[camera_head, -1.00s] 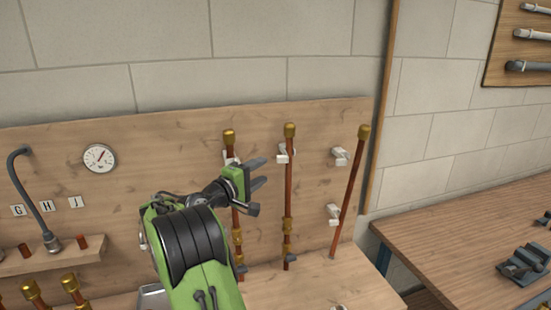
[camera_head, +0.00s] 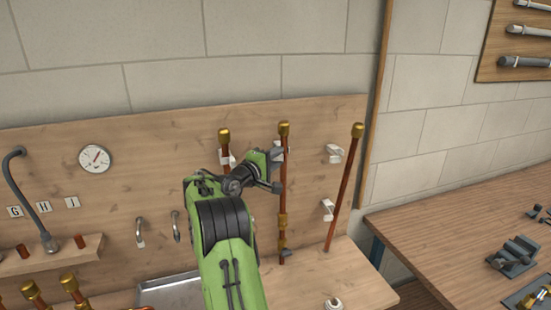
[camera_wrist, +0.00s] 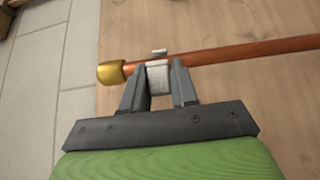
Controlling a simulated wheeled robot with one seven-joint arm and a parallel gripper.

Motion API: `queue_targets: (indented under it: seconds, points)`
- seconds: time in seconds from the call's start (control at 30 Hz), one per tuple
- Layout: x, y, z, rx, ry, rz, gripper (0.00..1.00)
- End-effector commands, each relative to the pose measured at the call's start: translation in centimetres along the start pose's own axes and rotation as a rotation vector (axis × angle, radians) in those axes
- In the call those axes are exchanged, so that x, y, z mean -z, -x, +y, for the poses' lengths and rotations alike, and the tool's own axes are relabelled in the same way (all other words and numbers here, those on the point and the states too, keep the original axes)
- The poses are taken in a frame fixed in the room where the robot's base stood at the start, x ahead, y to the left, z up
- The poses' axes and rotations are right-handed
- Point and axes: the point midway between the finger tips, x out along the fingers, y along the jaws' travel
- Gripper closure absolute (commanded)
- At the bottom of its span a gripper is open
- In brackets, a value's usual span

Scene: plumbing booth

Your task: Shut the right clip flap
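A white clip (camera_wrist: 158,76) sits on the middle copper pipe (camera_wrist: 240,50), near its brass cap (camera_wrist: 110,72). In the wrist view my gripper (camera_wrist: 159,72) has its two fingers apart, one at each side of this clip, very close to it. A small pale piece of the clip sticks out on the far side of the pipe; whether its flap is fully closed is unclear. In the head view my gripper (camera_head: 277,158) is at the top of the middle pipe (camera_head: 284,200) and partly hides the clip.
The left pipe (camera_head: 224,135) stands close to my arm. A right pipe (camera_head: 345,190) leans beside two white clips, an upper one (camera_head: 334,152) and a lower one (camera_head: 327,209). A gauge (camera_head: 95,158) and metal hooks are at left. A workbench (camera_head: 450,240) stands at right.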

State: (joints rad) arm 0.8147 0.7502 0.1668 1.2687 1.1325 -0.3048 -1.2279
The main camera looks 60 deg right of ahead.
Motion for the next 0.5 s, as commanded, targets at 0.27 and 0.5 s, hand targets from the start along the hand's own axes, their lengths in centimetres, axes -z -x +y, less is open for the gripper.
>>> queue_targets:
  seconds: [0.27, 0.5]
  points:
    - [-0.06, 0.02, 0.01, 0.000, 0.000, 0.007, 1.00]
    - [-0.42, -0.02, 0.01, -0.002, 0.001, 0.083, 1.00]
